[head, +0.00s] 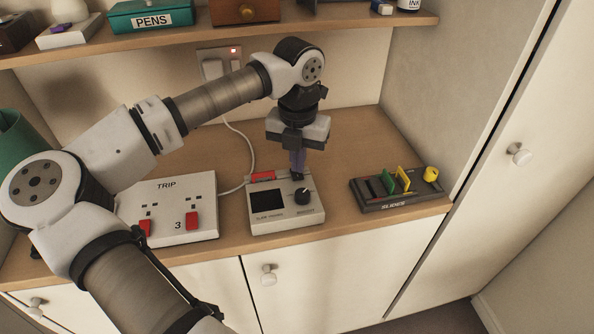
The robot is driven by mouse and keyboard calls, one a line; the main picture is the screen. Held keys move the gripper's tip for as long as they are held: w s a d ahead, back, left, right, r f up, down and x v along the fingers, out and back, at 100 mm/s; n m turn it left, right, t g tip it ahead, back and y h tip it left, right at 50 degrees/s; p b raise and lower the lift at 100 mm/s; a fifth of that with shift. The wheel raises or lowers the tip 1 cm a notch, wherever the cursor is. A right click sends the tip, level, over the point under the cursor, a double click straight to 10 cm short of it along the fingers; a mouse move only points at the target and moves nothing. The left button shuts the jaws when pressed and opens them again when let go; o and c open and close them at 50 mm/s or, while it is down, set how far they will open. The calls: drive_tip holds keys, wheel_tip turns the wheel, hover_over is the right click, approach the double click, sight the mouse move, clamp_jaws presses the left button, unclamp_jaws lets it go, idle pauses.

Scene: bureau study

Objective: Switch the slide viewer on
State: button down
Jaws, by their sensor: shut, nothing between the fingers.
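The slide viewer (283,219) is a light grey box on the wooden desk, with a dark, unlit screen (267,204). A red switch (263,177) sits at its back left, and a black knob (302,195) is on its right side. My gripper (298,174) points down over the back of the viewer, just right of the red switch and behind the knob. Its fingers are shut with nothing between them. I cannot tell whether the fingertips touch the viewer. The switch's position is too small to read.
A white TRIP box (180,232) with red switches stands left of the viewer, partly behind my arm. A dark slides rack (384,202) with coloured slides stands to the right. A white cable (238,138) runs up to a wall socket (213,68). A shelf (180,36) hangs above.

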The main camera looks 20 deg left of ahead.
sight(298, 176)
drive_tip(key=shift+f+b, duration=0.95)
drive_tip(key=shift+f, duration=0.05)
idle(0.6)
drive_tip(key=shift+r, duration=0.1)
drive_tip(key=shift+r+p, duration=1.7)
drive_tip(key=shift+r, duration=1.75)
drive_tip(key=shift+f, duration=0.1)
